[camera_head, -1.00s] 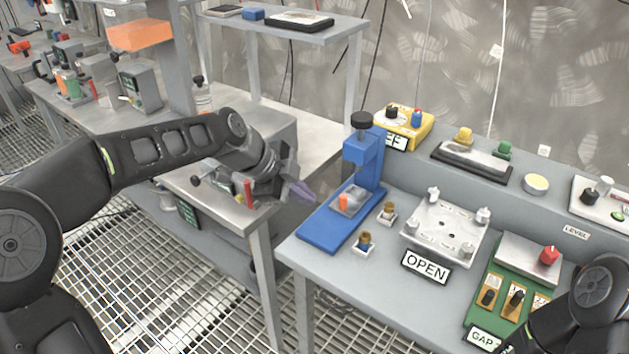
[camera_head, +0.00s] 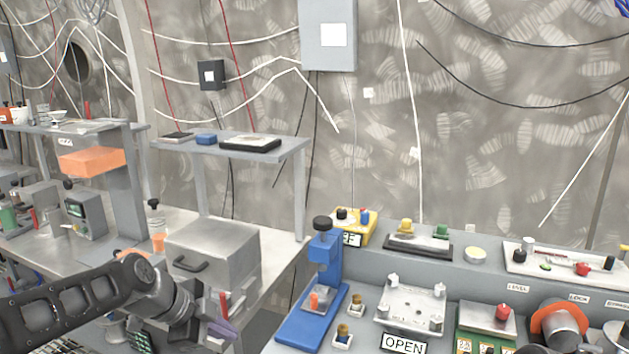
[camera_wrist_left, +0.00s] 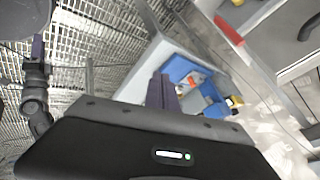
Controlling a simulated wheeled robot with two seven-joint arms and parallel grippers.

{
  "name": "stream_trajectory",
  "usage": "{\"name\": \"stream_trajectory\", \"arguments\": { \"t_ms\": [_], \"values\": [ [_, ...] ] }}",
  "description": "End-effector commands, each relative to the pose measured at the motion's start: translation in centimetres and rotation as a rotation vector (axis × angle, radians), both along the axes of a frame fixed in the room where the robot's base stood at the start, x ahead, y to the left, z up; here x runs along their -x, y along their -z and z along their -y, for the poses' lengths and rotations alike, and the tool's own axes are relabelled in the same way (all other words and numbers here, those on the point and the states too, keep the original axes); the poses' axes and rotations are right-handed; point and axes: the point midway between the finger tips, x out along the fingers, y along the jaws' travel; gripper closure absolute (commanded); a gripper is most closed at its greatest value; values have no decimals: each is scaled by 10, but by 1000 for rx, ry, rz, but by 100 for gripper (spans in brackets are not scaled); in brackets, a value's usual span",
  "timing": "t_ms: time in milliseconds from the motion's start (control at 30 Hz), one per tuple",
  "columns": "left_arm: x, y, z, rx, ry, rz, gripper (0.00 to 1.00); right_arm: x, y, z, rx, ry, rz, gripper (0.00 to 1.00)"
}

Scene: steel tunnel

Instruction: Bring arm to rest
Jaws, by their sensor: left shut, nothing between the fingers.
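My left arm comes in low from the left in the head view. Its gripper (camera_head: 222,328) is at the front edge of the left bench, with purple fingers shut and empty. It is left of the blue press (camera_head: 322,275) and apart from it. In the left wrist view the purple fingers (camera_wrist_left: 161,92) are together, with the blue press (camera_wrist_left: 190,75) beyond them.
A grey box with a handle (camera_head: 210,255) stands on the left bench behind my gripper. A red upright handle (camera_head: 224,300) is close by the fingers. The right bench carries a white plate (camera_head: 412,304) and an OPEN sign (camera_head: 404,342). Open grating floor (camera_wrist_left: 110,45) shows in the wrist view.

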Motion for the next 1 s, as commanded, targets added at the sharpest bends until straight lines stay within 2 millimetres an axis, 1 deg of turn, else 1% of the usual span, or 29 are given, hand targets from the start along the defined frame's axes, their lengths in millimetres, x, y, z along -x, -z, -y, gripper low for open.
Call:
{"name": "stream_trajectory", "arguments": {
  "t_ms": [133,367,467,567,667,767,800,867,900,967,1000],
  "values": [
    [-5,-2,-1,41,-87,-21,100,0,0,0,0,0,0,73],
    [-21,-5,-6,128,-275,-31,100,0,0,0,0,0,0,73],
    [-27,1,-9,186,-394,-46,100,0,0,0,0,0,0,73],
    [-32,20,-13,263,-539,-84,100,0,0,0,0,0,0,73],
    [-34,54,-13,358,-706,-149,100,0,-1,0,0,0,0,73],
    [-24,112,-5,475,-915,-264,100,0,-3,0,0,0,0,73],
    [-14,141,1,523,-1005,-323,100,0,-4,0,0,0,0,73],
    [6,185,12,583,-1138,-414,100,0,-5,0,0,0,0,73],
    [23,212,21,610,-1216,-474,100,0,-7,0,0,0,0,73],
    [53,251,33,638,-1321,-560,100,0,-8,0,0,0,0,73],
    [75,273,42,645,-1383,-615,100,0,-9,0,0,0,0,73]
  ]
}}
